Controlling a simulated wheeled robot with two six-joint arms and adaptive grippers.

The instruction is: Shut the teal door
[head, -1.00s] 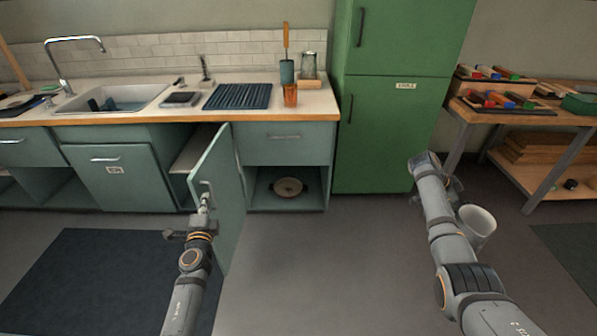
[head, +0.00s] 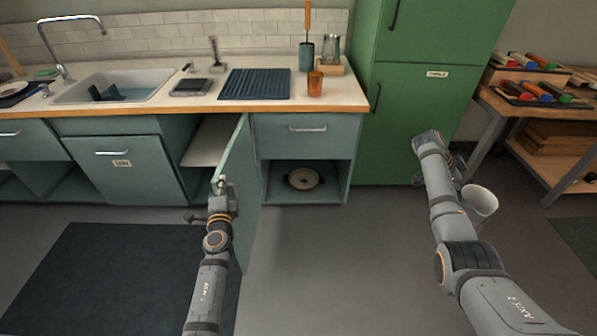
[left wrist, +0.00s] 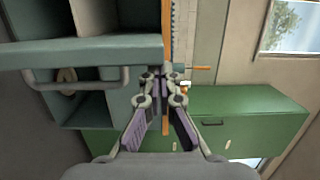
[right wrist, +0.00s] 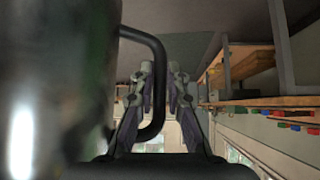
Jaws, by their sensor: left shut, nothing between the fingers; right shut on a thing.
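The teal door (head: 242,215) stands open in the head view, jutting out from the cabinet, its outer face to the right. In the left wrist view the door (left wrist: 110,50) is seen nearly edge-on, its bar handle (left wrist: 75,87) on the lower side. My left gripper (head: 221,184) is shut and empty, at the door's near edge by the handle; contact is unclear. It also shows in the left wrist view (left wrist: 160,75). My right gripper (right wrist: 160,75) is shut on the dark handle (right wrist: 158,90) of a pale, shiny mug-like vessel (head: 480,203).
The open cabinet (head: 208,142) lies left of the door. Right of it are a drawer (head: 307,128), an open shelf with a pan (head: 303,179), and a green fridge (head: 413,110). A dark mat (head: 100,270) covers the left floor. Bare floor lies between my arms.

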